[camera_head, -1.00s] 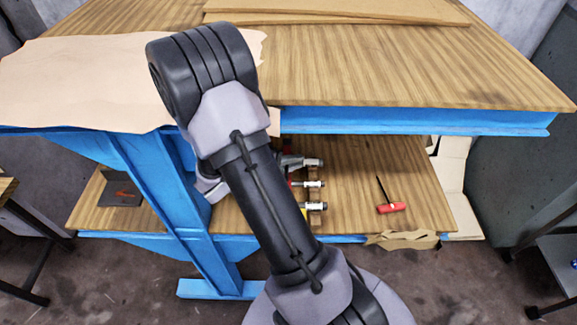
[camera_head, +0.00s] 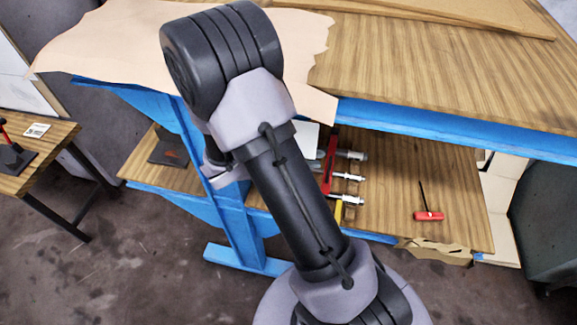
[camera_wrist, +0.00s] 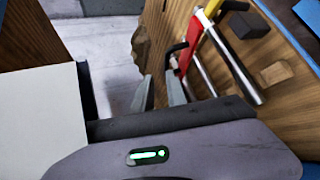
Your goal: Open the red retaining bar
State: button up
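A red bar (camera_head: 330,160) stands upright on the lower shelf among metal rods, just right of my arm, which hides part of this group in the head view. In the wrist view a red bar (camera_wrist: 194,42) lies beside silver rods (camera_wrist: 235,65) and a yellow piece (camera_wrist: 211,9). My gripper (camera_wrist: 160,88) shows there as two grey fingers with a gap between them. It appears empty, with the red bar beyond and to the right of its fingertips. The fingers are not clearly visible in the head view.
The blue-framed bench's upper top (camera_head: 430,75) overhangs the lower shelf (camera_head: 390,185). A red-handled tool (camera_head: 429,215) lies on that shelf at right. A small table (camera_head: 35,165) stands at left. A white panel (camera_wrist: 40,125) fills the wrist view's left side.

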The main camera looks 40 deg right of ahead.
jog(key=w+a, duration=0.1)
jog(key=a, duration=0.7)
jog(key=shift+w+p, duration=0.15)
jog(key=shift+p, duration=0.15)
